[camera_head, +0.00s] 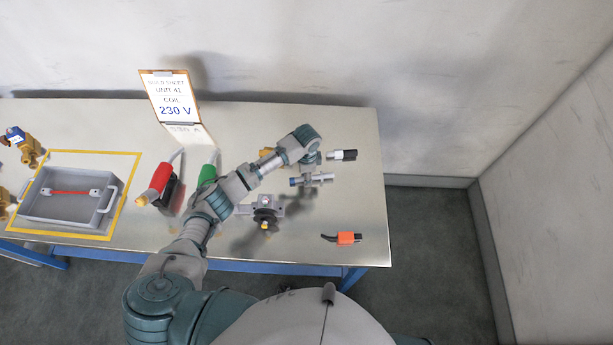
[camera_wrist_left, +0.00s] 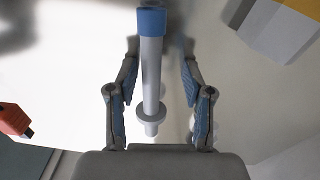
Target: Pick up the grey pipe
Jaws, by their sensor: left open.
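The grey pipe (camera_wrist_left: 151,75) is a slim grey cylinder with a blue end and a round collar near its other end. In the left wrist view it runs lengthwise between the fingers of my left gripper (camera_wrist_left: 160,62), which is open, with a gap on both sides. In the head view the pipe (camera_head: 322,178) shows just below my left wrist, on the right part of the table. My left fingers are mostly hidden there by the wrist. I cannot tell how high the fingers are above the table. My right gripper is in neither view.
An orange connector (camera_head: 347,238) lies near the front edge. A black-and-white part (camera_head: 341,155) lies close to my wrist. A grey fixture with a black knob (camera_head: 265,215) stands left of the pipe. Red (camera_head: 160,177) and green (camera_head: 207,174) handled tools and a grey tray (camera_head: 60,205) are further left.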

